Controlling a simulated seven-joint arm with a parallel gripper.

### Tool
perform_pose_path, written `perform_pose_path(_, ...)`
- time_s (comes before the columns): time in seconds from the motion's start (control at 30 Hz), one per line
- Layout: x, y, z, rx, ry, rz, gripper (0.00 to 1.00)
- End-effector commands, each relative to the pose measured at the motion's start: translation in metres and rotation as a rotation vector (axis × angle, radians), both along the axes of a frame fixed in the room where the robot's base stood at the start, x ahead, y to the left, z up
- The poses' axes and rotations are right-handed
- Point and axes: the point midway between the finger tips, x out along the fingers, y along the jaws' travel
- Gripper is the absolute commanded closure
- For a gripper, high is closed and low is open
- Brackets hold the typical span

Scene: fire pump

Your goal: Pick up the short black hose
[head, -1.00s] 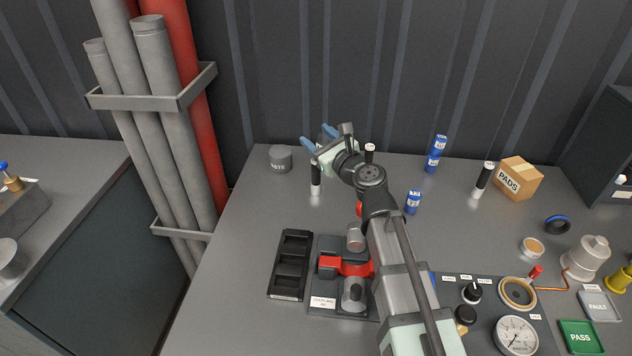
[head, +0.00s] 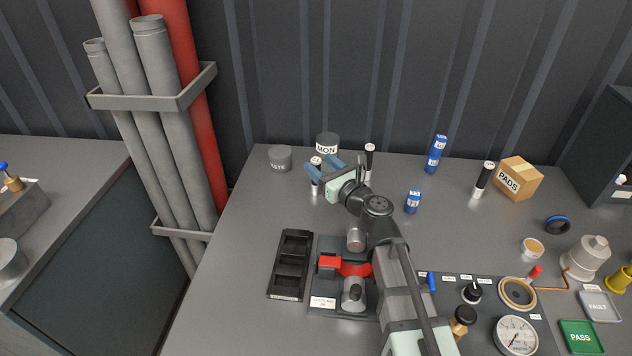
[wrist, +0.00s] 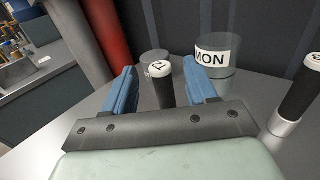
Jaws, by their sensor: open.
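Several upright black hoses with white labelled tops and pale lower ends stand on the table. One black hose (head: 316,187) is at the left, partly covered by my blue fingers; another hose (head: 369,163) is behind my gripper and a third hose (head: 484,180) is farther right. I cannot tell from the labels which is the short one. My gripper (head: 324,165) is open and empty. In the wrist view one hose (wrist: 164,92) shows between the two fingers of my gripper (wrist: 164,78), its lower part hidden. Another hose (wrist: 299,98) stands right, outside the fingers.
A grey MON can (head: 327,141) and a grey waste can (head: 280,158) stand behind and left. Blue cylinders (head: 436,155) and a PADS box (head: 518,178) are to the right. A black tray (head: 291,264) and a red-clamped fixture (head: 330,263) lie in front.

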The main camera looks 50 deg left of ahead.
Motion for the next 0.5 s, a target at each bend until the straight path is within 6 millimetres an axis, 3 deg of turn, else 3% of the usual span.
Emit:
perform_pose_path(0.17, 0.001, 0.008, -0.001, 0.0, -0.001, 0.001, 0.43)
perform_pose_path(0.5, 0.004, 0.049, 0.0, 0.0, -0.001, 0.001, 0.43)
